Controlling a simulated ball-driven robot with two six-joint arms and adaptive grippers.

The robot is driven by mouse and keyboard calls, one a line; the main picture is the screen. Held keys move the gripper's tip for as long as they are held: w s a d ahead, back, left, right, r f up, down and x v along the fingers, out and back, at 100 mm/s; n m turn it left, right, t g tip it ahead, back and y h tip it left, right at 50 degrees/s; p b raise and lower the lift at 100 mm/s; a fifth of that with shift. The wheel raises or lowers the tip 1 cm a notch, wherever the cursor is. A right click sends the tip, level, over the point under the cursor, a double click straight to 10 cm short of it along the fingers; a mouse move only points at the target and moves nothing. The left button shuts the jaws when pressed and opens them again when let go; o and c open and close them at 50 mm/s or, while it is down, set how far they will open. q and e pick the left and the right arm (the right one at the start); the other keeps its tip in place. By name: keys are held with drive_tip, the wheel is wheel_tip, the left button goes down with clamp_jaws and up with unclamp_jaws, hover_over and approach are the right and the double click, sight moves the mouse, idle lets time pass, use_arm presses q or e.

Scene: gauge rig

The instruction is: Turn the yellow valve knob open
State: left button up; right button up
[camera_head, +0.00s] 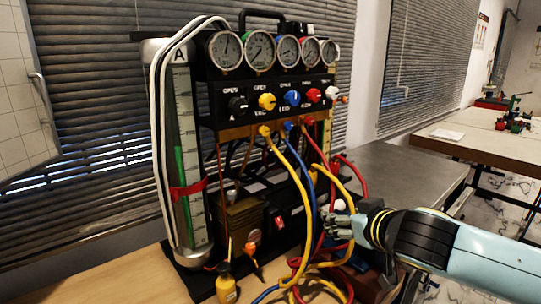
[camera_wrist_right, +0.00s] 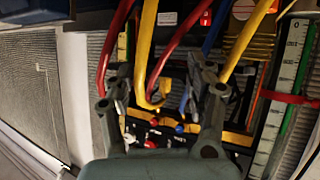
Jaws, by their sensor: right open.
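The yellow valve knob (camera_head: 267,101) sits on the black valve panel (camera_head: 222,112) of the gauge rig, second from the left, between a black knob (camera_head: 238,104) and a blue knob (camera_head: 292,97). My right gripper (camera_head: 333,221) is low and to the right of the yellow knob, in front of the hoses and well apart from the knob. In the right wrist view the gripper (camera_wrist_right: 158,70) has its two fingers spread, with hoses showing between and beyond them. The yellow knob cannot be made out there. My left gripper is not in view.
Yellow hoses (camera_head: 286,155), a blue hose (camera_head: 313,190) and red hoses hang before the rig. Gauges (camera_head: 259,50) line its top. A tall scale tube (camera_head: 184,150) stands at left. A small yellow bottle (camera_head: 226,286) stands on the wooden table (camera_head: 130,278).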

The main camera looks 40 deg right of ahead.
drive_tip(key=w+a+r+t+y+p, duration=0.1)
drive_tip(key=w+r+t, duration=0.1)
drive_tip(key=r, duration=0.5)
drive_tip(key=w+a+r+t+y, duration=0.1)
drive_tip(key=w+r+t, duration=0.15)
drive_tip(key=r, duration=0.45)
drive_tip(key=n+t+y, duration=0.2)
drive_tip(key=y, duration=0.2)
approach(270, 103)
drive_tip(key=w, duration=0.9)
drive_tip(key=shift+w+a+r, duration=0.2)
drive_tip(key=shift+w+a, duration=0.2)
drive_tip(key=shift+c, duration=0.4)
clamp_jaws()
